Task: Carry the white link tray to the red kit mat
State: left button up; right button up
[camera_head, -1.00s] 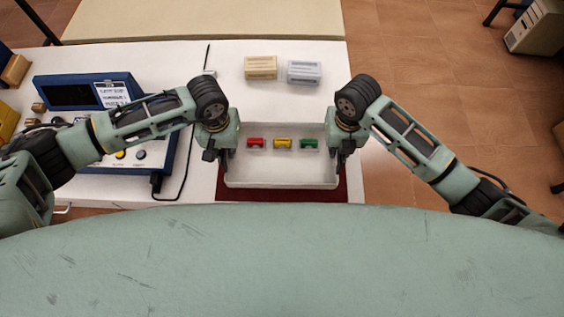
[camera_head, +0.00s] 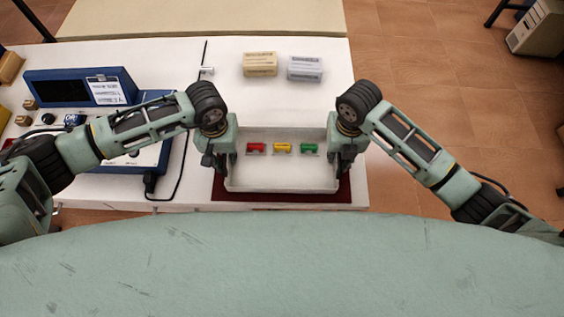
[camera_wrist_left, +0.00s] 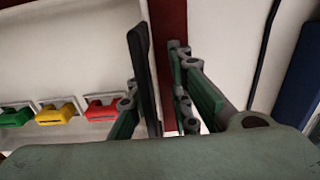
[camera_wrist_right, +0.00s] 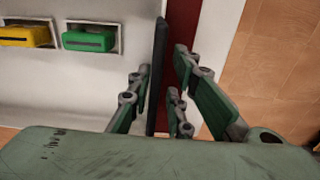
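The white link tray (camera_head: 280,180) is level over the red kit mat (camera_head: 285,197), whose edges show at its front and sides. I cannot tell for certain that it touches the mat. Red (camera_head: 256,148), yellow (camera_head: 283,148) and green (camera_head: 309,148) links sit in it. My left gripper (camera_wrist_left: 163,75) and right gripper (camera_wrist_right: 168,70) are at its left and right side walls. In both wrist views a dark upright strip stands between tray and outer finger, with a gap showing red mat beside it. Both grippers look open.
A blue console (camera_head: 80,88) with a black cable lies on the white table at left. A cream box (camera_head: 260,64) and a grey-blue box (camera_head: 304,68) stand behind the tray. The table's right edge (camera_head: 354,100) is close to my right gripper; tiled floor lies beyond.

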pick_arm(q)
jog(key=shift+d, duration=0.15)
pick_arm(e)
jog(key=shift+a, duration=0.15)
pick_arm(q)
jog(key=shift+r, duration=0.1)
jog(key=shift+r, duration=0.3)
pick_arm(e)
jog(key=shift+a, duration=0.1)
jog(key=shift+r, duration=0.25)
notch_tip(320, 180, up, 12)
jog(key=shift+f, duration=0.2)
pick_arm(q)
notch_tip(320, 180, up, 11)
dwell(0.3)
